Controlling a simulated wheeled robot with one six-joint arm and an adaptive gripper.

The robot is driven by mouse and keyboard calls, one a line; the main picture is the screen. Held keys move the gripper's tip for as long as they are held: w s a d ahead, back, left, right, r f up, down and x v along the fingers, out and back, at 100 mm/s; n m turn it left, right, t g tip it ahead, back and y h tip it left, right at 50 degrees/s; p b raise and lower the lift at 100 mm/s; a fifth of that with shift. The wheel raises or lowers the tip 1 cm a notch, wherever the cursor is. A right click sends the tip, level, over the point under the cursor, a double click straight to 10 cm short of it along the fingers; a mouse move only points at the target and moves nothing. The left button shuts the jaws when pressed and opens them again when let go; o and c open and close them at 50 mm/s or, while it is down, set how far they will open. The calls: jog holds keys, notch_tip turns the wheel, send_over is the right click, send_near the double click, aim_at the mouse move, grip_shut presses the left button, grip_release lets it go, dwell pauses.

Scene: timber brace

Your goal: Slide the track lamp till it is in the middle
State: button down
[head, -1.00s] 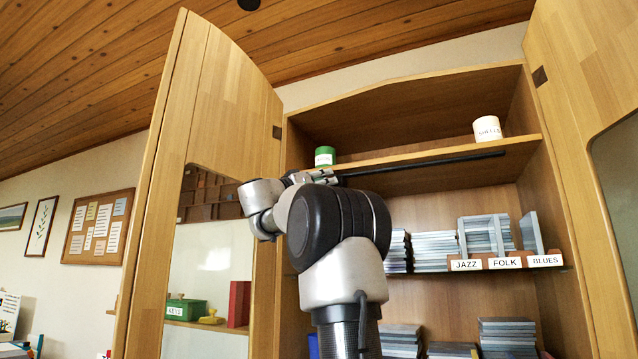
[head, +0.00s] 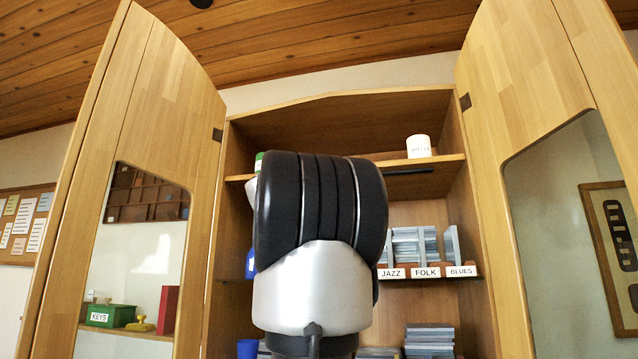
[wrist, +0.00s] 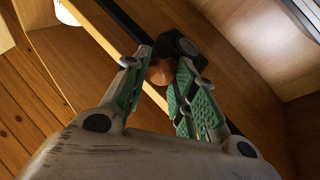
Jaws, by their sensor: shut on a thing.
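The track lamp (wrist: 182,46) is in the wrist view, a black head with a round copper-coloured part below it. It sits on a thin black track (wrist: 122,18) along the shelf. My gripper (wrist: 160,72) has green-padded fingers on either side of the copper part and is shut on the lamp. In the head view, the right end of the track (head: 408,171) shows under the upper shelf. There my arm hides the lamp, the gripper and most of the track, so the lamp's place along it cannot be told.
A white tub (head: 419,146) stands on the upper shelf (head: 445,158) at right. Open doors (head: 165,75) flank the cabinet on both sides. Discs stand below behind JAZZ, FOLK and BLUES labels (head: 426,272).

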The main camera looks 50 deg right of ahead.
jog(key=c, duration=1.1)
grip_release()
jog(key=shift+c, duration=0.2)
jog(key=v, duration=1.2)
